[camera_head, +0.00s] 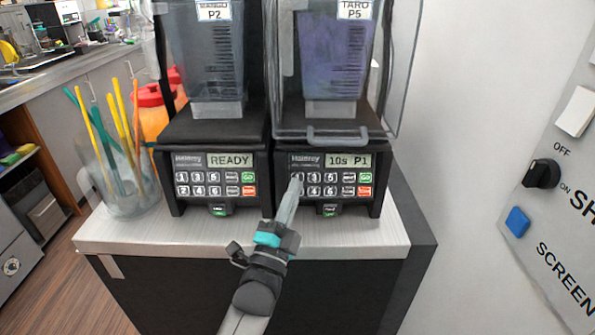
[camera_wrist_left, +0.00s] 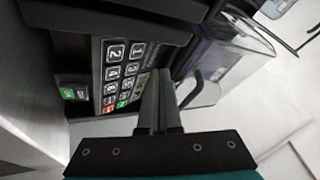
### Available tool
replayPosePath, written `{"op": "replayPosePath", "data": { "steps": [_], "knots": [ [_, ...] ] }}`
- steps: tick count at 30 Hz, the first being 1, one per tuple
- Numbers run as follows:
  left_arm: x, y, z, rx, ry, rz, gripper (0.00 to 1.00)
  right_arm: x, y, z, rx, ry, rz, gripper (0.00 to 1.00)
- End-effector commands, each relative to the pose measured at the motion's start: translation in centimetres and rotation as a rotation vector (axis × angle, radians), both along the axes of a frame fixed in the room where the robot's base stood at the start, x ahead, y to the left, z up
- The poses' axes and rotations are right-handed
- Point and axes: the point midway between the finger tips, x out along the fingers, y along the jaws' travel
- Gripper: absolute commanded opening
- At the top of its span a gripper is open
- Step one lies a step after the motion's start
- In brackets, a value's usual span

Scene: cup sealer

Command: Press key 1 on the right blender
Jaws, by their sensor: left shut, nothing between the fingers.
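The right blender (camera_head: 334,135) stands on the counter with a purple-filled jar labelled TARO P5. Its display (camera_head: 347,161) reads 10s P1. My left gripper (camera_head: 296,182) is shut and empty, its closed fingertips over the upper-left keys of that panel and largely covering key 1. In the left wrist view the closed fingers (camera_wrist_left: 158,85) are in front of the keypad, beside key 1 (camera_wrist_left: 137,51), which is in plain sight there. I cannot tell whether they touch the panel. My right gripper is not in view.
The left blender (camera_head: 214,135), labelled P2, stands close beside it and reads READY. A clear container (camera_head: 120,190) with coloured straws and an orange bottle with a red lid (camera_head: 151,112) are at the left. A wall panel with switches (camera_head: 555,190) is at the right.

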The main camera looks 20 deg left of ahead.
Motion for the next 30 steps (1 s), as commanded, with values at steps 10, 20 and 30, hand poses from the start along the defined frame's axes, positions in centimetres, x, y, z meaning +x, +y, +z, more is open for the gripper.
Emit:
{"op": "replayPosePath", "data": {
  "steps": [10, 20, 30],
  "knots": [
    [-2.4, -0.7, 0.9, -0.001, 0.000, 0.000, 0.00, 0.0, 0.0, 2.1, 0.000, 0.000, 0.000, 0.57],
    [-2.4, -0.7, 0.8, 0.000, 0.000, 0.000, 0.00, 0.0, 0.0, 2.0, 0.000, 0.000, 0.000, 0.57],
    [-2.5, -0.6, 0.2, -0.026, 0.046, -0.010, 0.00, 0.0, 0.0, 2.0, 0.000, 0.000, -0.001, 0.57]
  ]
}}
